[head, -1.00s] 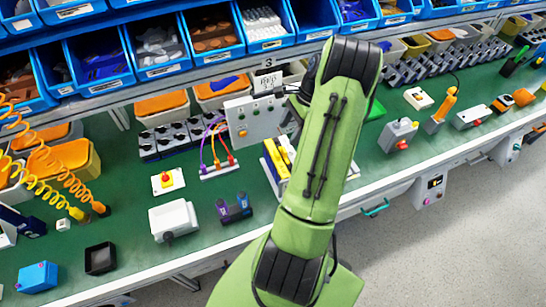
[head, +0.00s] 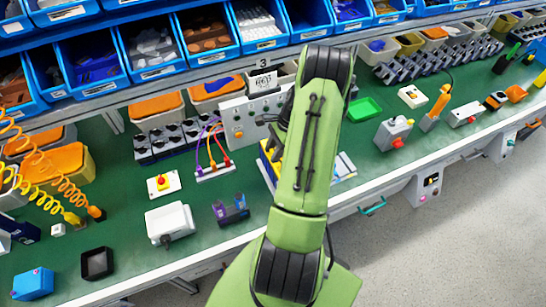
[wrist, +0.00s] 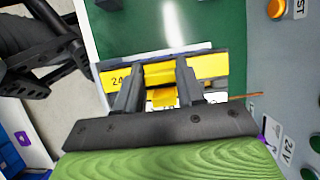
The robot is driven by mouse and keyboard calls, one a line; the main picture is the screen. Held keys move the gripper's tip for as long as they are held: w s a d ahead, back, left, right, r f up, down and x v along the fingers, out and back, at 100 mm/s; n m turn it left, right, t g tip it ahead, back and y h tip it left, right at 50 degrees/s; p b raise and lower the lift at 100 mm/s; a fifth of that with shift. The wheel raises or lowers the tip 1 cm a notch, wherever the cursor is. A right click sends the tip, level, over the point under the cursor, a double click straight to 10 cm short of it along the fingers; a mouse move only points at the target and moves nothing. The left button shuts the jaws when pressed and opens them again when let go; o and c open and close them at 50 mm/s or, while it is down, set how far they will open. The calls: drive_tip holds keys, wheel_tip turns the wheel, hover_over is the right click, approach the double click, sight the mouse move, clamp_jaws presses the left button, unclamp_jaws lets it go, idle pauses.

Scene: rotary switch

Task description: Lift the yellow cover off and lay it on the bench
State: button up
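The yellow cover (wrist: 218,68) shows in the wrist view as a yellow strip across the middle, marked "24" at its left part. A raised yellow block (wrist: 160,75) stands at its middle. My gripper (wrist: 160,68) has its two dark fingers apart, one on each side of this block. I cannot tell whether the fingers press on it. In the head view my green arm hides the gripper and most of the covered unit. Only a blue and yellow edge (head: 267,165) of that unit shows left of the arm.
The green bench (head: 130,205) has bare room around a white box (head: 170,222) and a black tray (head: 97,262). A grey control panel (head: 243,120) stands behind the unit. A grey box with a red knob (head: 394,133) is to the right.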

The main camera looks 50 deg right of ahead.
drive_tip(key=c, duration=0.5)
drive_tip(key=shift+o, duration=0.2)
wheel_tip(320, 180, up, 15)
drive_tip(key=p, duration=0.6)
idle(0.5)
